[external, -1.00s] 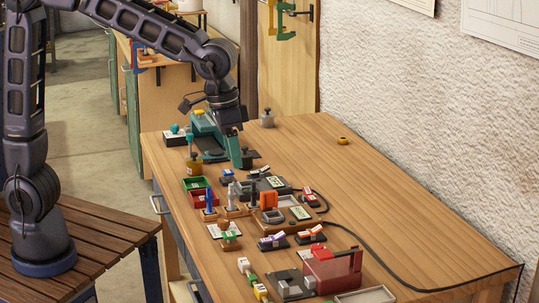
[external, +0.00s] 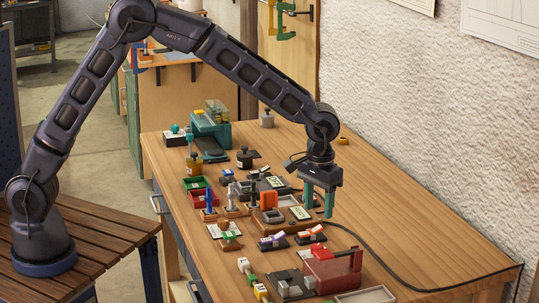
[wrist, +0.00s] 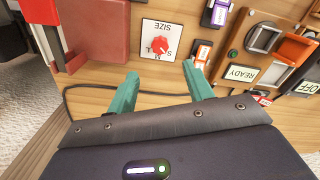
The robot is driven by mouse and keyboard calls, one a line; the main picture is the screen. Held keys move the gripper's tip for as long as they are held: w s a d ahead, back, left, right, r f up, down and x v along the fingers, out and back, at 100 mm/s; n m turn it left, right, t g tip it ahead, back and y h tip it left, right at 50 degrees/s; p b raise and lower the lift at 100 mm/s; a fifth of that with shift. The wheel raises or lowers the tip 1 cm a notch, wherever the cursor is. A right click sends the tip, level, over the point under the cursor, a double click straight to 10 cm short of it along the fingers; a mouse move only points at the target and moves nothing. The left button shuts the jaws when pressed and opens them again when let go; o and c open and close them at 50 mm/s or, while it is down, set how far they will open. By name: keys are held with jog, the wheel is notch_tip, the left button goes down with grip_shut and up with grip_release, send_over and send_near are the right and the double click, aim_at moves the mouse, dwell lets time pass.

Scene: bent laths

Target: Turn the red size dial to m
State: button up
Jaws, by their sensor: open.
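The red size dial (wrist: 160,45) sits on a white square plate marked SIZE, which appears upside down in the wrist view. Letters stand around the knob; its exact setting is too small to read surely.
A red box-like device (external: 335,268) stands beside the dial, also seen in the wrist view (wrist: 92,35). Rocker switches (external: 311,235), a READY sign (wrist: 242,73) and an orange switch (wrist: 297,50) are close by. A black cable (external: 385,270) crosses the bench. The bench's right side is mostly clear.

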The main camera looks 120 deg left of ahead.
aim_at(317, 246)
notch_tip(317, 246, down, 11)
jog(key=shift+r, duration=0.1)
dwell(0.5)
jog(key=shift+c, duration=0.4)
jog(key=c, duration=0.9)
jog(key=shift+m, duration=0.3)
jog(key=m, duration=0.4)
jog(key=shift+m, duration=2.5)
